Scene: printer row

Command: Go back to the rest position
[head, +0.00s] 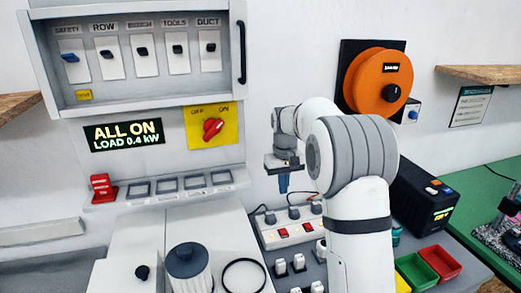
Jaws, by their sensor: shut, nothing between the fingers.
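My gripper (284,184) shows in the head view near the middle, hanging from my white and grey arm and pointing down. Its blue fingers are together and hold nothing. It is in the air in front of the wall, just above and behind a white power strip (290,233) with red switches. I cannot tell the exact gap between the fingertips and the strip.
A switch cabinet (232,134) with a red rotary knob (212,128) and a display reading "ALL ON" (124,134) is at left. An orange reel (378,80) hangs at right above a black box (425,196). A grey-lidded canister (188,262) and plugs stand in front.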

